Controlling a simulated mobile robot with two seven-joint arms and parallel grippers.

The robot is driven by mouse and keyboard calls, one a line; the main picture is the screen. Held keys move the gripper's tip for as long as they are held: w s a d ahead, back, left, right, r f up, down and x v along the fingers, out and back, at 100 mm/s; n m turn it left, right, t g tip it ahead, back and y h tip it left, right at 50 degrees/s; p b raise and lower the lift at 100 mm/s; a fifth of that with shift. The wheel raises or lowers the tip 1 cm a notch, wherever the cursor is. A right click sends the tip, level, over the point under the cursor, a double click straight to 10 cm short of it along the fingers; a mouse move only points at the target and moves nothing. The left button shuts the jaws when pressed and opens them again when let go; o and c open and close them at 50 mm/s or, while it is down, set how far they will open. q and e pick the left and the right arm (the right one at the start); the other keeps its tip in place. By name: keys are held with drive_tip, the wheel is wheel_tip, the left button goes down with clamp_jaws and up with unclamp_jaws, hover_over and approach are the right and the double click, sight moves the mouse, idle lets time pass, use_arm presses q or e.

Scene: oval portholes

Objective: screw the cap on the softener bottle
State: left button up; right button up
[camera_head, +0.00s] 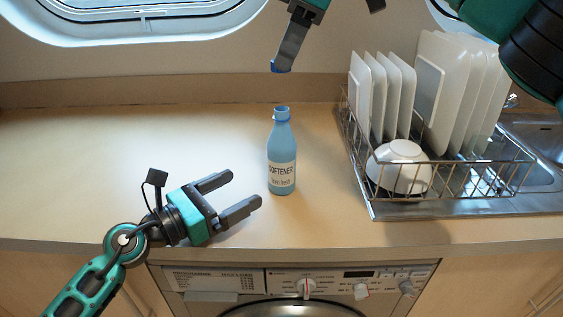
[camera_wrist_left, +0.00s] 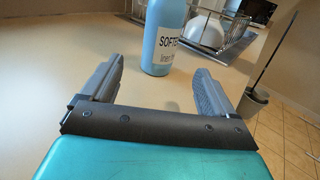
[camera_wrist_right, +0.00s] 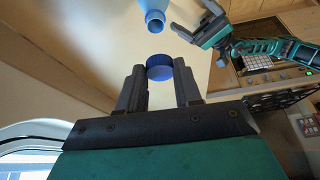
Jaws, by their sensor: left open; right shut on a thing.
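The light blue softener bottle (camera_head: 282,153) stands upright and uncapped on the counter, with its open neck at the top. It also shows in the left wrist view (camera_wrist_left: 162,40), between and beyond the fingers, and in the right wrist view (camera_wrist_right: 153,12). My left gripper (camera_head: 246,191) is open just left of the bottle, low over the counter, with the bottle not between its fingertips. My right gripper (camera_head: 281,68) is shut on the dark blue cap (camera_wrist_right: 159,68) and holds it above the bottle, apart from the neck.
A wire dish rack (camera_head: 450,190) with white plates (camera_head: 440,90) and a white bowl (camera_head: 399,166) stands right of the bottle, beside the sink (camera_head: 540,150). The counter (camera_head: 130,150) is clear on the left. A washing machine (camera_head: 300,283) sits below the front edge.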

use_arm(q)
drive_tip(key=x, duration=1.1)
drive_tip(key=shift+w+d, duration=0.2)
drive_tip(key=shift+w, duration=0.05)
drive_tip(key=shift+c, duration=0.4)
drive_tip(key=c, duration=1.4)
use_arm(e)
hover_over(282, 109)
drive_tip(key=d, duration=0.1)
drive_tip(key=shift+f, duration=2.5)
drive_tip(key=shift+f, duration=0.85)
drive_tip(key=shift+f, duration=0.55)
